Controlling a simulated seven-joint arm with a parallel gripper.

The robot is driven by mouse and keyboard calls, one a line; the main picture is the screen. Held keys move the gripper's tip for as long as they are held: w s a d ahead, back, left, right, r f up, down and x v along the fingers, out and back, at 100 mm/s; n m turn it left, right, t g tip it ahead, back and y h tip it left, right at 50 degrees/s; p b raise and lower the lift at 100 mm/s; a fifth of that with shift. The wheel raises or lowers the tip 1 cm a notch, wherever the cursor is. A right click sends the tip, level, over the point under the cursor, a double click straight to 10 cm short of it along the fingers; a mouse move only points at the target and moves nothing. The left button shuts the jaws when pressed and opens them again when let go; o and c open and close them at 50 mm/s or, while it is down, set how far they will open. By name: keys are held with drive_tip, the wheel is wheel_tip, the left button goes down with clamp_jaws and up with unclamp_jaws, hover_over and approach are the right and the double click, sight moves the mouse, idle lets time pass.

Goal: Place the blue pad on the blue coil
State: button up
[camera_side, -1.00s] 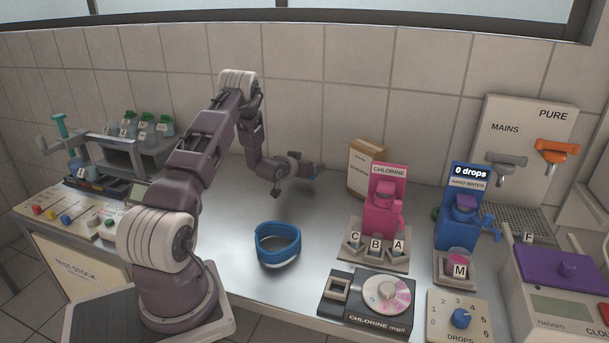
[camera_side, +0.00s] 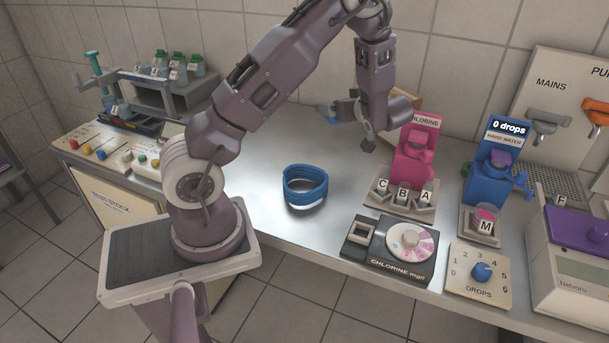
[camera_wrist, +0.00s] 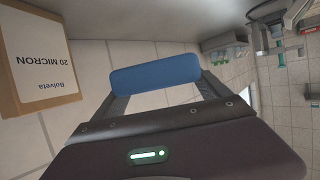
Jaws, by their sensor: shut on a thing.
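The blue coil (camera_side: 305,187) stands on the metal bench in the side view, right of my arm's base, with its open middle facing up. The blue pad (camera_wrist: 155,73) is a flat rounded block between my fingertips in the wrist view. My gripper (camera_wrist: 156,80) is shut on the blue pad. In the side view my gripper (camera_side: 334,111) points left, with the pad (camera_side: 324,114) a small blue patch at its tip. It is above and behind the coil, clear of it. The pad's far face is hidden.
The pink chlorine dispenser (camera_side: 415,155) stands just right of my wrist, with the blue hard-water dispenser (camera_side: 492,172) farther right. A 20 micron box (camera_wrist: 35,58) is close at left in the wrist view. The chlorine meter (camera_side: 390,248) is at the front.

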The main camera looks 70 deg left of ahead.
sight(300, 174)
drive_tip(key=s+d+n+g+h, duration=0.1)
drive_tip(key=s+d+n+g, duration=0.2)
drive_tip(key=s, duration=0.4)
drive_tip(key=s+d+n+g, duration=0.1)
drive_tip(key=s+d+g, duration=0.1)
drive_tip(key=s+d, duration=0.45)
drive_tip(key=f, duration=0.5)
drive_tip(key=a+f, duration=0.1)
drive_tip(key=f, duration=0.2)
drive_tip(key=shift+s+f, duration=0.2)
drive_tip(key=shift+s, duration=0.15)
drive_tip(key=shift+f, duration=0.1)
drive_tip(key=shift+f, duration=0.1)
drive_tip(key=o, duration=1.2)
drive_tip(key=shift+c, duration=0.2)
drive_tip(key=shift+n, duration=0.3)
